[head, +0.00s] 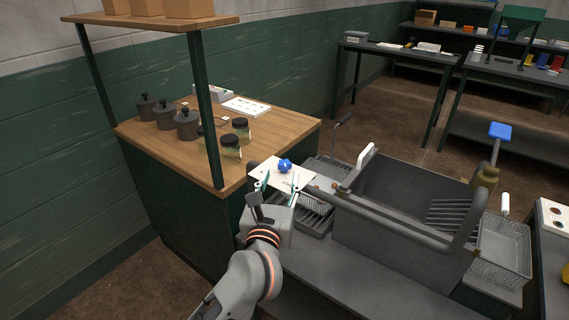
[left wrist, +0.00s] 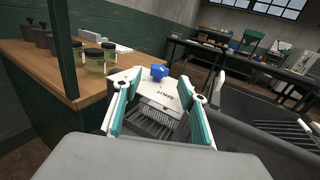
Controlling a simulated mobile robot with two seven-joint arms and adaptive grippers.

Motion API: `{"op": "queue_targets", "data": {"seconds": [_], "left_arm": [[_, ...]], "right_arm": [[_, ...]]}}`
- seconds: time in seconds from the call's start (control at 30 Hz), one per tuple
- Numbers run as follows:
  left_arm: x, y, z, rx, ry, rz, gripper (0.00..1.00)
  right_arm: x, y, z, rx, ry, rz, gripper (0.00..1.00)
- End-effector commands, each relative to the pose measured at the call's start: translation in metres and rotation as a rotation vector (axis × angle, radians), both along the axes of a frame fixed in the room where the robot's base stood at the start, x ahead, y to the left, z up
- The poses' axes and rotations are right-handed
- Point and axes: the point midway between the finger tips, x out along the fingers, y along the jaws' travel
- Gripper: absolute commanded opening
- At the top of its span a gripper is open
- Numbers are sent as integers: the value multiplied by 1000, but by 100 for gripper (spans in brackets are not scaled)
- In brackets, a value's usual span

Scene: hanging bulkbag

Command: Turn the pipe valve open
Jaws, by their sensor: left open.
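A small blue valve knob (head: 284,165) sits on a white plate (head: 268,173) just beyond my left gripper. In the left wrist view the blue knob (left wrist: 159,71) stands at the top of the white plate (left wrist: 172,90), which bears dark lettering too small to read surely. My left gripper (head: 280,184) is open, its two teal-padded fingers apart and pointing toward the knob. In the left wrist view the gripper (left wrist: 160,84) has nothing between its fingers, and the knob shows beyond the fingertips, apart from them. My right gripper is not in view.
A wooden counter (head: 280,128) with jars (head: 240,128) and a shelf post (head: 205,110) is at left. Wire racks lie below the plate.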

Motion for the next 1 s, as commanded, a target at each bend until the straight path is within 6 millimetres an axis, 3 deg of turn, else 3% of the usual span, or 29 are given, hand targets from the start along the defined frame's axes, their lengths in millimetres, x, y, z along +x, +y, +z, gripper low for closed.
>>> {"op": "queue_targets", "data": {"seconds": [0.5, 0.9, 1.0], "left_arm": [[67, -10, -1, -2, 2, 0, 42], [75, -12, 0, -1, 2, 0, 42], [75, -12, 0, -1, 2, 0, 16]], "right_arm": [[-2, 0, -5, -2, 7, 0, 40], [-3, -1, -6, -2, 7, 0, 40], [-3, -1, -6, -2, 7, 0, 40]]}}
